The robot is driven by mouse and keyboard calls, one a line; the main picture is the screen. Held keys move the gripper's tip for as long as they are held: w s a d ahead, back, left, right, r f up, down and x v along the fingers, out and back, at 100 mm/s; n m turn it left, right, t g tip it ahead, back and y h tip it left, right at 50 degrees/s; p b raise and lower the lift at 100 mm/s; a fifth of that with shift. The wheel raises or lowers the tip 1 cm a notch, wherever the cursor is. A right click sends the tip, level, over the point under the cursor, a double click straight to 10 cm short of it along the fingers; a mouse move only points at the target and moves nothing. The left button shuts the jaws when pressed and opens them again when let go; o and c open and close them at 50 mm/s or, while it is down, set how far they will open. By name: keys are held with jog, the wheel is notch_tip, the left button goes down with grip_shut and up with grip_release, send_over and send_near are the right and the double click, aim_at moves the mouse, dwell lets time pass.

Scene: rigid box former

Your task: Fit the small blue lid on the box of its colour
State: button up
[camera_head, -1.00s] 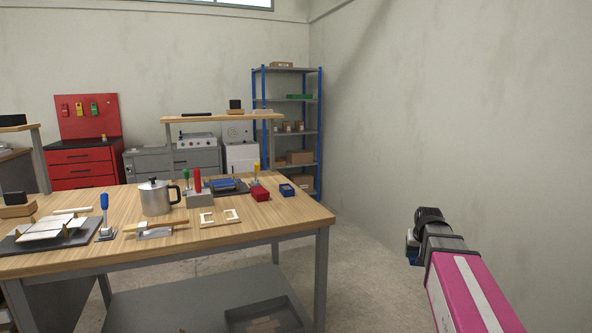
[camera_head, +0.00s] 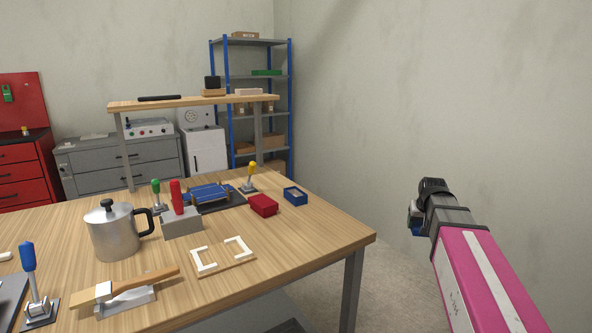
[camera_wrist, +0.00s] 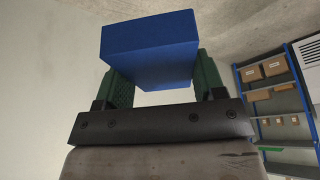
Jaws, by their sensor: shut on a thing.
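My gripper (camera_wrist: 152,80) is shut on the small blue lid (camera_wrist: 148,42), which sits between its green fingers in the wrist view. In the head view my gripper (camera_head: 414,222) is at the right, off the table's right side, with a bit of the blue lid (camera_head: 416,231) showing. An open blue box (camera_head: 295,196) stands on the table near its right edge. My gripper is well apart from it. A closed-looking red box (camera_head: 263,205) stands just left of the blue box.
The wooden table (camera_head: 310,243) also holds a metal pot (camera_head: 114,232), a red-handled tool in a grey block (camera_head: 181,222), a frame with white corners (camera_head: 222,256) and a dark tray with blue pieces (camera_head: 227,204). Shelving (camera_head: 251,101) stands behind. Free space lies right of the table.

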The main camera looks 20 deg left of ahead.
jog(key=a+r+n+y, duration=0.15)
jog(key=a+r, duration=0.25)
jog(key=a, duration=0.7)
jog(key=a+r+n, duration=0.3)
jog(key=a+r, duration=0.1)
jog(key=a, duration=0.7)
jog(key=s+a+r+n+g+y, duration=0.15)
jog(key=s+a+r, duration=0.3)
jog(key=a, duration=0.65)
jog(key=s+a+r+n, duration=0.25)
jog(key=a+r, duration=0.25)
jog(key=a, duration=0.6)
jog(key=shift+s+d+f, duration=0.1)
jog(key=shift+s+f, duration=0.15)
jog(key=shift+f, duration=0.8)
jog(key=shift+s+d+f, duration=0.1)
jog(key=shift+s+f, duration=0.1)
jog(key=shift+f, duration=0.85)
jog(key=shift+f, duration=1.5)
jog(key=o, duration=1)
jog(key=shift+c, duration=0.2)
